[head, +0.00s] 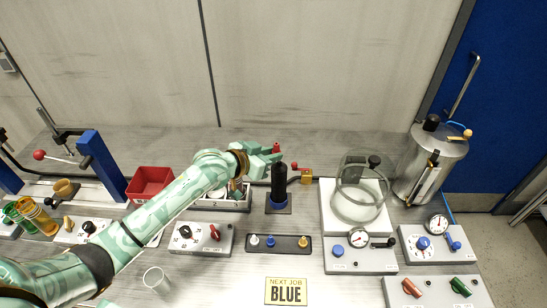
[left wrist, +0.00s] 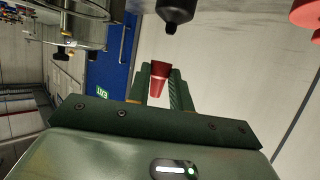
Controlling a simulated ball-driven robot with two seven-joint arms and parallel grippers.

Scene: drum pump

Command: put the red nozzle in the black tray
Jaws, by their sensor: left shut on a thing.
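My left gripper (head: 268,156) reaches in from the left and is shut on the red nozzle (head: 277,148), just above and behind the black upright cylinder (head: 279,182). In the left wrist view the red nozzle (left wrist: 157,80) sits between the two green fingers (left wrist: 158,85), and a black tip (left wrist: 176,12) hangs beyond it. The black tray (head: 287,250) lies at the front middle of the bench, apart from the gripper. It holds a white, a blue and an orange nozzle, with a gap between blue and orange. My right gripper is not in view.
A red bin (head: 150,183) stands left, partly behind my arm. A panel with a red knob (head: 215,232) lies left of the tray. A glass chamber (head: 360,190) and a metal drum (head: 432,165) stand right. A yellow BLUE sign (head: 286,291) lies in front.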

